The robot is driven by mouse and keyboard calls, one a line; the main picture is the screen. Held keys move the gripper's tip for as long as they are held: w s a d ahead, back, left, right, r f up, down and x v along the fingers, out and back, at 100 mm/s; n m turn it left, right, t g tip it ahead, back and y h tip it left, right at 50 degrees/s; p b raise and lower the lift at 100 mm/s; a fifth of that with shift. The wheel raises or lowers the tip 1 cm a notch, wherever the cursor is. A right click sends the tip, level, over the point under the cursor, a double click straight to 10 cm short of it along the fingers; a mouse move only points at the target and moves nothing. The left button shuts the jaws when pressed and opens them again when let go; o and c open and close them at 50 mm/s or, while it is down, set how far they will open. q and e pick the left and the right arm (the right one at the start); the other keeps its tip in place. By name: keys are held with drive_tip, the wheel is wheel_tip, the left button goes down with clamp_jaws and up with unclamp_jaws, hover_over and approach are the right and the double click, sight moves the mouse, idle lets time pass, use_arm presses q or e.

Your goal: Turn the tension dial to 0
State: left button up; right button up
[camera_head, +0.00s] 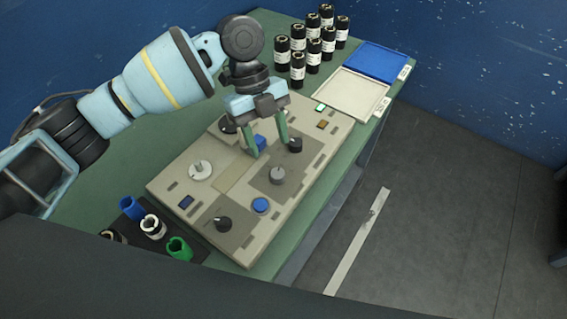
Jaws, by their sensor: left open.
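A beige control panel (235,182) lies on the green table. It carries a white dial (200,171), a grey dial (277,176), a black dial (222,223), another black dial (295,145) and a dark knob (228,126) at its far left. Labels are too small to read, so I cannot tell which is the tension dial or its setting. My left gripper (269,146) is open above the panel's far part, fingers pointing down. Its fingers are near the far right black dial and a blue part (260,142); contact cannot be told. My right gripper is out of view.
A blue button (260,205) is on the panel. Several black rolls (298,68), a blue tray (376,62) and a white tray (352,95) stand at the back. A dark rack with blue, white and green (179,249) spools sits at the near left.

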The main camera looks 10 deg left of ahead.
sight(277, 173)
use_arm(q)
drive_tip(key=x, duration=0.7)
drive_tip(key=shift+f, duration=0.35)
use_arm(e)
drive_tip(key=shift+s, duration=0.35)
